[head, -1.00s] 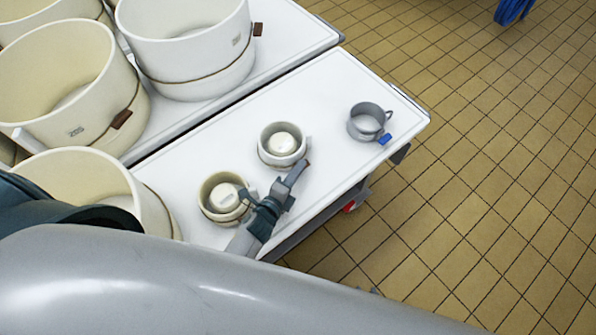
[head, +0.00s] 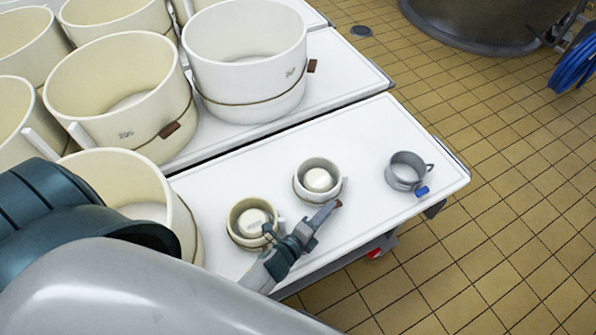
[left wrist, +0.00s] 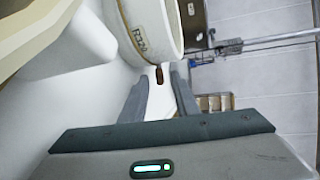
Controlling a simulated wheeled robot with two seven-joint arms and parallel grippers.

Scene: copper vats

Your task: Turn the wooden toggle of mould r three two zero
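The white mould (head: 299,190) stands on the white table beside my left gripper. In the left wrist view its label reads R320 on the mould's wall (left wrist: 160,22). Its small brown wooden toggle (left wrist: 159,77) shows between the two fingertips there, with gaps at both sides. In the head view a brown tip (head: 337,203) shows at the end of a finger. My left gripper (head: 302,224) is open; its spread fingers also show in the left wrist view (left wrist: 160,86). I cannot tell whether it touches the mould. My right gripper is not in view.
A cream mould (head: 235,232) stands close to the left gripper. A grey metal jug (head: 404,174) with a blue tag stands on the table (head: 370,140) at right. Several big cream moulds (head: 250,60) crowd the left. Tiled floor lies to the right.

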